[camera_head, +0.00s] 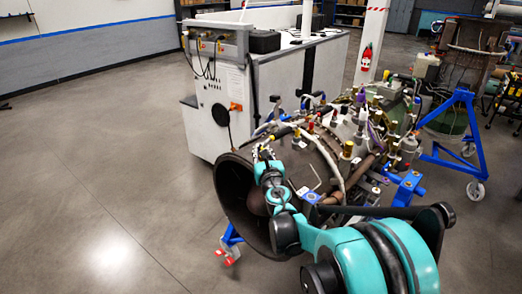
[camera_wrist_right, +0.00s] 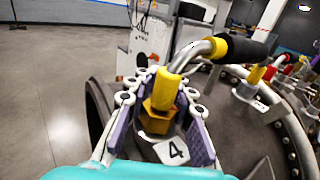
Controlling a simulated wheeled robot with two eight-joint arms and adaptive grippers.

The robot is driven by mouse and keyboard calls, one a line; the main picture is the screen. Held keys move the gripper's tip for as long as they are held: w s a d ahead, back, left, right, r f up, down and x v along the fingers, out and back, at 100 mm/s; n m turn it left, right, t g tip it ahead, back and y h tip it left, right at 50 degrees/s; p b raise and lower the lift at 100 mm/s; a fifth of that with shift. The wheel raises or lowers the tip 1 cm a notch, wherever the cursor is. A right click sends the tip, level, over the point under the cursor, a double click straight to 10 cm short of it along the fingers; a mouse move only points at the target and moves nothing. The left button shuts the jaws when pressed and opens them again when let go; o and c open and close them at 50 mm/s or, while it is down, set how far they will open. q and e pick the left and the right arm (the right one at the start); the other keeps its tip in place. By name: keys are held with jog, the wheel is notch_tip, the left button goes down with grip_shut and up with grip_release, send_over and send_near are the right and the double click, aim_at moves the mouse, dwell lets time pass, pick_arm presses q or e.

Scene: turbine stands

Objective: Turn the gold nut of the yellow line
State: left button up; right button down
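The gold nut (camera_wrist_right: 158,118) sits below the yellow sleeve (camera_wrist_right: 167,84) of a bent metal line, which runs into a black hose (camera_wrist_right: 240,47) in the right wrist view. My right gripper (camera_wrist_right: 160,83) is around the nut, one finger on either side, with purple pads facing inward. The fingers look apart from the nut, though contact at the tips is hard to judge. In the head view, my right gripper (camera_head: 268,162) is at the near left rim of the turbine, where the nut is too small to make out. My left gripper is out of view.
A white tag marked 4 (camera_wrist_right: 174,151) lies by the nut's base. Other lines with red and yellow fittings (camera_wrist_right: 255,75) stand to the right. The turbine's dark cone (camera_head: 232,195) is beside my arm. A white cabinet (camera_head: 212,105) stands behind; the floor at left is clear.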

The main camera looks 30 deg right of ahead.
jog(key=shift+f+n+y, duration=0.1)
jog(key=shift+n+y, duration=0.2)
jog(key=shift+y, duration=0.2)
jog(key=shift+a+y, duration=0.15)
jog(key=shift+y, duration=0.25)
jog(key=n+y, duration=0.1)
jog(key=y, duration=0.1)
jog(key=n+t+y, duration=0.1)
jog(key=n+y, duration=0.1)
jog(key=shift+w+a+n+y+b, duration=0.1)
jog(key=shift+a+n+y+b, duration=0.2)
jog(key=shift+a+y+b, duration=0.1)
jog(key=shift+a+n+g+y+b, duration=0.15)
jog(key=shift+a+n+g+y, duration=0.15)
jog(key=shift+n+y, duration=0.7)
jog(key=shift+a+n+g+y+b, duration=0.1)
jog(key=shift+a+n+g+y, duration=0.15)
jog(key=shift+n+y, duration=0.75)
jog(key=shift+a+n+g+y+b, duration=0.15)
jog(key=shift+a+n+g+y, duration=0.2)
jog(key=shift+y, duration=1.25)
